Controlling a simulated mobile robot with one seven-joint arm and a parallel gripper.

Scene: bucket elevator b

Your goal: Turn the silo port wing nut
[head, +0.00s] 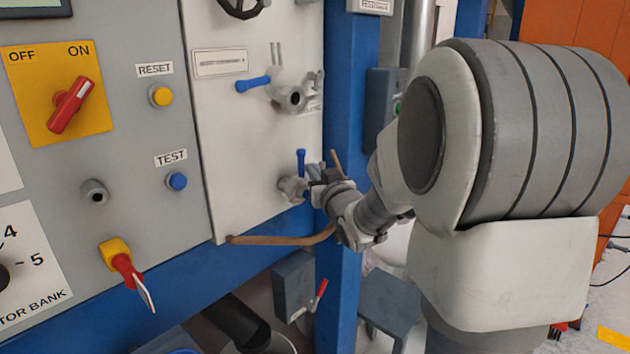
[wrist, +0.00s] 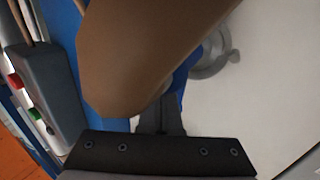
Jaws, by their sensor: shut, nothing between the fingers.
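My gripper (head: 318,176) is shut and empty, beside the lower valve (head: 293,187) on the pale panel. Whether it touches the valve I cannot tell. The valve is grey with an upright blue lever (head: 301,162). In the wrist view my gripper's fingers (wrist: 160,118) are together, partly behind a large brown piece (wrist: 150,50). A round grey fitting (wrist: 214,52) shows to their right. Above the lower valve sits an upper grey valve (head: 290,98) with a sideways blue lever (head: 252,84). I cannot make out for sure which part is the wing nut.
A blue post (head: 340,270) stands right of the panel, close to my arm. A brown curved bar (head: 280,239) runs below the lower valve. A grey box (wrist: 45,90) with red and green buttons is at the left in the wrist view.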

